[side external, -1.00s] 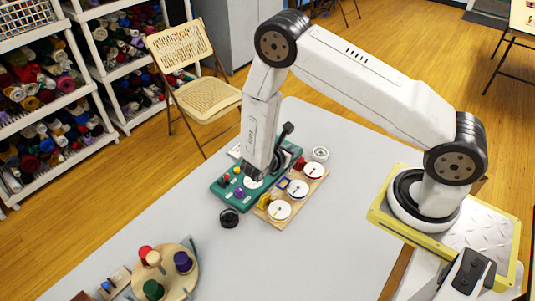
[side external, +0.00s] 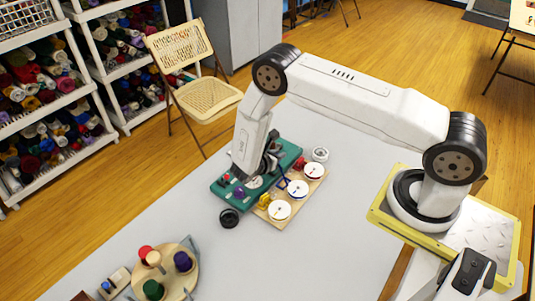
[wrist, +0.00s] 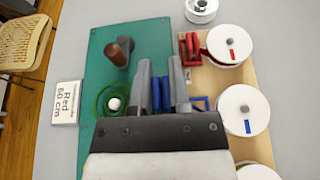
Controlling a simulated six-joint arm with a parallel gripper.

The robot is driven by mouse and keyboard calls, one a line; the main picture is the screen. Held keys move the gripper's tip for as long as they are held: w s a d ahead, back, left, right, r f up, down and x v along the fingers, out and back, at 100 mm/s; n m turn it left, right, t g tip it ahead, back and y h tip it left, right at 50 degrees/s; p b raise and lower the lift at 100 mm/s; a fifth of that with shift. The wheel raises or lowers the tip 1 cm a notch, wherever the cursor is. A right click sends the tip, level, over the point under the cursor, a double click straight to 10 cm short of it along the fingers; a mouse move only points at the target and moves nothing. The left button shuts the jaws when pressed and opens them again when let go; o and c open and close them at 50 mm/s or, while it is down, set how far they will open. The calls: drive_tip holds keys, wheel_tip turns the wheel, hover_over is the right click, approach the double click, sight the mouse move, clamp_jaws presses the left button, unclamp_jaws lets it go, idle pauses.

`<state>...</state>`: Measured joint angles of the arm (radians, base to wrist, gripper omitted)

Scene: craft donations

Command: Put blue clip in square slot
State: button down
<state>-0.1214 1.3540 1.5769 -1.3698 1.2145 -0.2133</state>
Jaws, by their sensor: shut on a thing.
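My gripper (wrist: 160,82) is shut on the blue clip (wrist: 160,96), which shows as two upright blue bars between the fingers. In the side view my gripper (side external: 266,172) hangs low over the right edge of the green board. A blue square outline (wrist: 201,104), apparently the square slot, is just right of the right finger in the wrist view, on the wooden board (side external: 270,212). My gripper partly hides it. The clip appears left of this slot and apart from it; its exact height is unclear.
White spools with red (wrist: 230,45) and blue (wrist: 245,112) marks stand right of the slot. A red clip (wrist: 189,46) is beyond it. The green board (wrist: 98,60) carries a brown knob (wrist: 118,50) and a green ring (wrist: 113,101). A black knob (side external: 229,218) lies nearby.

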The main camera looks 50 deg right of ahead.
drive_tip(key=shift+w+d+f, duration=0.1)
drive_tip(key=shift+w+f, duration=0.05)
drive_tip(key=shift+f, duration=1.55)
drive_tip(key=shift+f, duration=0.2)
drive_tip(key=c, duration=0.9)
unclamp_jaws()
drive_tip(key=shift+o, duration=0.2)
drive_tip(key=shift+r, duration=0.2)
drive_tip(key=shift+a+r, duration=0.1)
drive_tip(key=shift+a, duration=0.15)
drive_tip(key=v, duration=1.1)
drive_tip(key=shift+a+r, duration=0.15)
drive_tip(key=shift+a, duration=0.1)
